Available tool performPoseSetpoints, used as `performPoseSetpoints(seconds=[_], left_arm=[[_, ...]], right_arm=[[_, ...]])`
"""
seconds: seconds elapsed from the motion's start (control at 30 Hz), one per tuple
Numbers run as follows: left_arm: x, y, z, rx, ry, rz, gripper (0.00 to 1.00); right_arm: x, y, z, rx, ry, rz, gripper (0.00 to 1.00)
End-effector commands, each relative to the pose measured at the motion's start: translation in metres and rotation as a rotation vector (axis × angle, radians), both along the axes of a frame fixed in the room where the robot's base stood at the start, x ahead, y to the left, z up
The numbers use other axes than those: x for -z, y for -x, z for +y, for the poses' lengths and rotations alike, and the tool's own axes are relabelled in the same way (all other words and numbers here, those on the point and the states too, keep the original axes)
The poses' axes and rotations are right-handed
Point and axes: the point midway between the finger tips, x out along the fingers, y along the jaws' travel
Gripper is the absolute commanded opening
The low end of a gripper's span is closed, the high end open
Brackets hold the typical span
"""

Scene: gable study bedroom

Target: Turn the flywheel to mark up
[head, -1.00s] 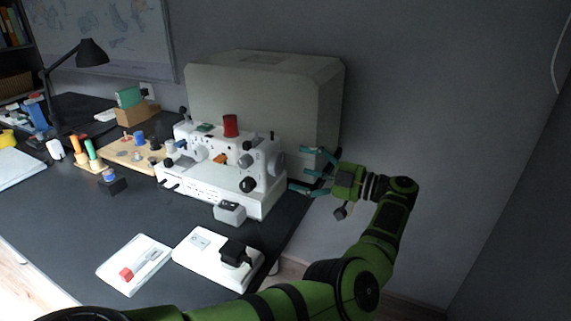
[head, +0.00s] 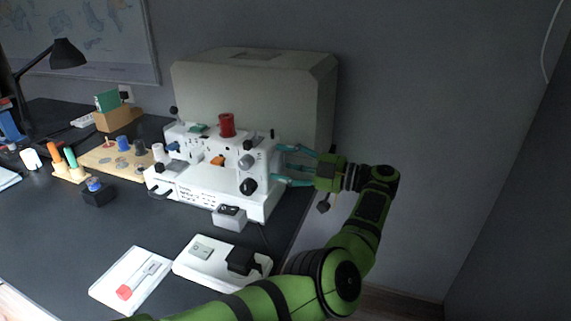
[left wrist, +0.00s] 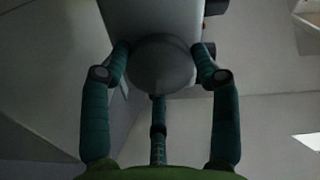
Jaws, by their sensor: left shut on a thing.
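The white sewing machine (head: 205,180) stands on the dark desk with a red thread spool (head: 227,125) on top. Its grey, round flywheel (left wrist: 162,66) is on the machine's right end and fills the upper middle of the left wrist view. My left gripper (head: 279,165) reaches in from the right, its teal fingers shut around the flywheel's rim. In the left wrist view, fingers sit on both sides of the wheel and one lies below it. I cannot make out a mark on the wheel. My right gripper is not in view.
A large beige case (head: 255,95) stands close behind the machine. A wooden organizer (head: 118,157) is to the left. The desk's right edge is near my arm.

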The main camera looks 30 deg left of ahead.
Motion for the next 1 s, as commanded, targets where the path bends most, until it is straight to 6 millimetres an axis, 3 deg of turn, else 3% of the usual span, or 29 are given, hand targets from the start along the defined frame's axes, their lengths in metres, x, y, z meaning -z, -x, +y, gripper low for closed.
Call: performPoseSetpoints(seconds=[0.43,0.77,0.8,0.83,0.87,1.0], left_arm=[[0.0015,0.0007,0.0018,-0.003,-0.044,-0.171,0.29],[-0.0008,0.0009,0.0023,-0.004,-0.048,-0.191,0.29],[-0.0009,0.001,0.0023,-0.005,-0.048,-0.191,0.66],[-0.0009,0.001,0.0024,-0.005,-0.048,-0.191,0.78],[-0.0009,0.001,0.0024,-0.005,-0.048,-0.191,0.85],[-0.0006,0.0007,0.0019,-0.004,-0.047,-0.19,0.85]], right_arm=[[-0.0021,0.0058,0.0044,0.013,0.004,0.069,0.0],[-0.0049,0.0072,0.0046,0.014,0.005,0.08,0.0],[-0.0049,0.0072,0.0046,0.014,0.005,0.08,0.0],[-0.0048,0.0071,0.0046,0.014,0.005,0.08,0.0],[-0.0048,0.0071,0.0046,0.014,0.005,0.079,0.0],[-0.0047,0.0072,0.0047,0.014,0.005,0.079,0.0]])
